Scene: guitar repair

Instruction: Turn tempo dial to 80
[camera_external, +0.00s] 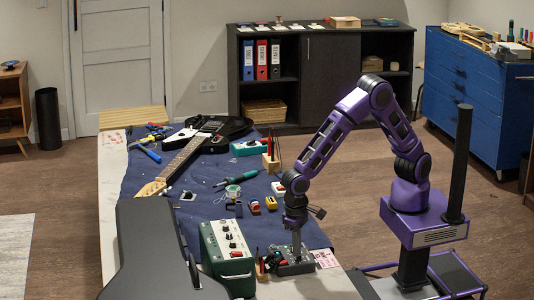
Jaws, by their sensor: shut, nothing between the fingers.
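My gripper (296,252) points straight down at the front right of the workbench. Its fingers are shut and empty, with their tips at or just above a small dark grey box (289,269). I cannot tell whether they touch it. Small knobs seem to show on top of the box, partly hidden by my gripper. A green box (229,257) with several knobs on its pale top panel stands to the left of my gripper. The picture is too small to read any markings, so I cannot tell which knob is the tempo dial or where it points.
A black guitar case (155,250) lies at the front left. A dark electric guitar (215,130) lies on the blue mat (203,205) behind. Small pots, a soldering iron (237,181) and a tool holder (271,162) occupy the middle. Some mat between them is bare.

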